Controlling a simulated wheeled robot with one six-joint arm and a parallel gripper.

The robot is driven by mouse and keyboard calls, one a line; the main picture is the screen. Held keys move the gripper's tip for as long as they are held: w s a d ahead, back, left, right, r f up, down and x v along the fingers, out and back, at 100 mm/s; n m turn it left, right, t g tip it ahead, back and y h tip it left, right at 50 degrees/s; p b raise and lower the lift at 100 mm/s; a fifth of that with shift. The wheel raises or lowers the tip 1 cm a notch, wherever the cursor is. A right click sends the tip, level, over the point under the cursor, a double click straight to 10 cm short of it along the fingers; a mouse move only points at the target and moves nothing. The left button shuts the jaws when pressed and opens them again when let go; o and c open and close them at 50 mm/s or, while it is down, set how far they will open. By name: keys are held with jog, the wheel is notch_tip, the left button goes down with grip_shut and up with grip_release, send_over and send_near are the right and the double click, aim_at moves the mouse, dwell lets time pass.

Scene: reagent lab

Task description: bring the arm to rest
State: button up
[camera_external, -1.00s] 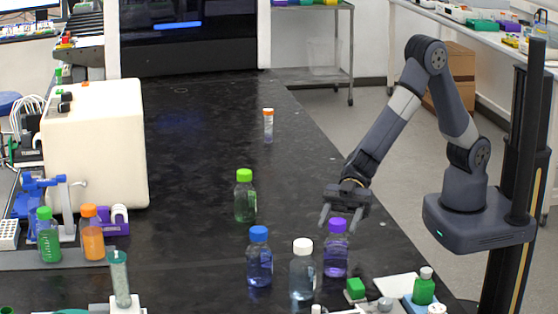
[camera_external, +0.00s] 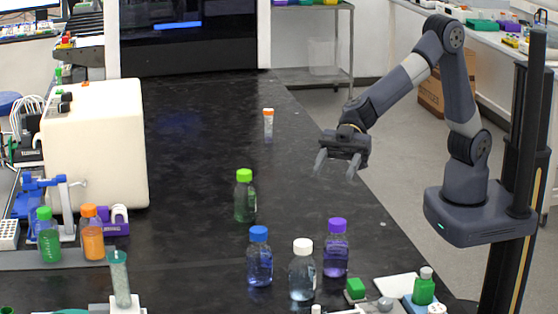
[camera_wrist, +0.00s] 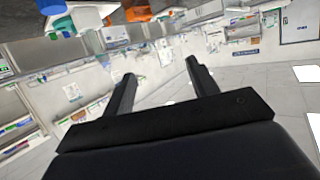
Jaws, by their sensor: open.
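My gripper (camera_external: 335,165) is open and empty. It hangs in the air above the right part of the black bench, above and behind the purple-capped bottle (camera_external: 336,247). In the wrist view its two fingers (camera_wrist: 160,88) are spread apart with nothing between them. The arm is bent, with its elbow raised high at the right.
A blue-capped bottle (camera_external: 259,256), a white-capped bottle (camera_external: 302,270) and a green-capped bottle (camera_external: 244,196) stand on the bench (camera_external: 190,180). An orange-capped tube (camera_external: 268,124) stands farther back. A cream-coloured machine (camera_external: 95,148) is at the left. The bench's middle is clear.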

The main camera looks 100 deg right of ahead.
jog(key=w+d+m+t+h, duration=0.3)
jog(key=w+d, duration=0.1)
jog(key=d, duration=0.6)
jog(key=w+d+m+t+h, duration=0.2)
jog(key=w+d+m, duration=0.15)
jog(key=d, duration=0.75)
jog(key=d+m+t+h+b, duration=0.1)
jog(key=d+m+h, duration=0.3)
jog(key=d, duration=1.6)
jog(key=shift+w+d+f+t+h, duration=0.15)
jog(key=shift+w+t+h, duration=0.2)
jog(key=shift+h, duration=0.85)
